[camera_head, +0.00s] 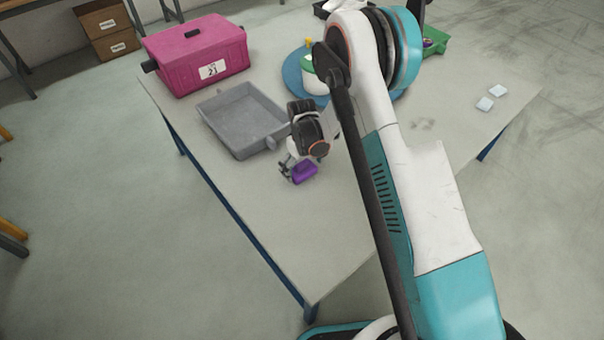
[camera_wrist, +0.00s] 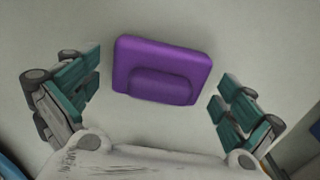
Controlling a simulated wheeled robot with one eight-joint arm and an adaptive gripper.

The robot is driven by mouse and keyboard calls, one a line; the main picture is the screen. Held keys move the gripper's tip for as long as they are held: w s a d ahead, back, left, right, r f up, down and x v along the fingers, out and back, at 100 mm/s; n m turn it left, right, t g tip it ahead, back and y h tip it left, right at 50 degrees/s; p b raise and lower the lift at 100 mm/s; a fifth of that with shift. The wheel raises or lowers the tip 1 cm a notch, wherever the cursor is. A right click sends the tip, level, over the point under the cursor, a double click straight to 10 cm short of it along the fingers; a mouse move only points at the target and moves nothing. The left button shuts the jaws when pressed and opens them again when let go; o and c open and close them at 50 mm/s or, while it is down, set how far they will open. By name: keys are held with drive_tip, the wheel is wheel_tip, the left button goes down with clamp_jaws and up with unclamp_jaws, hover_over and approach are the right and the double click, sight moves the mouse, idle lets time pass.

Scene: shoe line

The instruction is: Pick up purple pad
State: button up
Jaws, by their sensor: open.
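The purple pad (camera_head: 304,172) lies on the grey table (camera_head: 300,225), just in front of the grey tray. In the wrist view the purple pad (camera_wrist: 161,70) shows whole, a rounded block with a raised oblong part. My gripper (camera_head: 292,175) is at the pad in the head view. In the wrist view my gripper (camera_wrist: 158,88) is open, with one teal-padded finger on each side of the pad and a visible gap to it on both sides. I cannot tell the exact height of the fingers over the table.
A grey tray (camera_head: 215,108) stands behind my gripper, close to it. A pink box (camera_head: 185,62) stands at the table's far left. A blue round base (camera_head: 291,76) and a green bin (camera_head: 438,41) are farther back. The table front is clear.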

sight(302, 163)
drive_tip(key=shift+f, duration=0.3)
drive_tip(key=shift+r, duration=0.1)
drive_tip(key=c, duration=1.1)
wheel_tip(302, 163, up, 20)
drive_tip(key=p, duration=0.7)
